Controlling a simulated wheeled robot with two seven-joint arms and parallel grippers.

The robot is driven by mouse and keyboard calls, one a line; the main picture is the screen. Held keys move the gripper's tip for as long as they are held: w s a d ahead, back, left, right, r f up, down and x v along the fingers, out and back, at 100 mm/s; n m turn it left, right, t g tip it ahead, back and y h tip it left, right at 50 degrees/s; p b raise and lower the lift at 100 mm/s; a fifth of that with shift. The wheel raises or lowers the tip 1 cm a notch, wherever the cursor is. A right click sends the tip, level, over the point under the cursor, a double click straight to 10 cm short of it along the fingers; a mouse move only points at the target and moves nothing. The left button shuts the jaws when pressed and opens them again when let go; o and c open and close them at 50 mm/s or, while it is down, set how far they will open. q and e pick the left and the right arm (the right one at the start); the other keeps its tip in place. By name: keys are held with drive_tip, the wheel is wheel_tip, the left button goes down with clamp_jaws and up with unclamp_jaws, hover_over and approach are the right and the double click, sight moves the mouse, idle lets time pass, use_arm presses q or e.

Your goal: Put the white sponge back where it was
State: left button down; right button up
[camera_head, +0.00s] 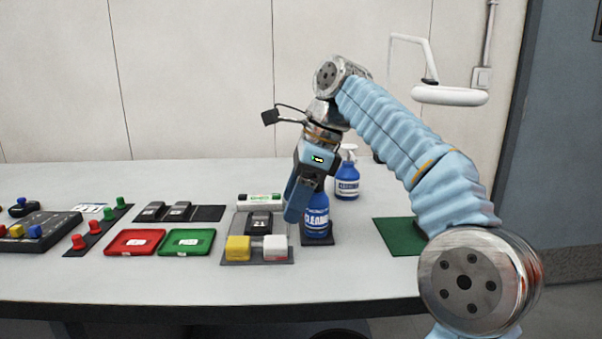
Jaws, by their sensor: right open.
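The white sponge (276,247) appears to be the white block at the front right of a grey mat (240,261), beside a similar yellow block (238,247). My right gripper (303,205) points down just behind and to the right of the white block, over the near blue spray bottle (317,222). It is open. Its blue fingers hide part of the bottle, and I cannot tell whether they touch it. The white block is clear of the fingers. My left gripper is not in view.
A second blue spray bottle (347,182) stands behind. A dark device (259,224) and a white box (259,201) are behind the blocks. Red (134,242) and green (187,242) trays lie left. A green mat (398,235) lies right, partly behind my arm.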

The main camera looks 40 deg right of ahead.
drive_tip(key=shift+v, duration=1.85)
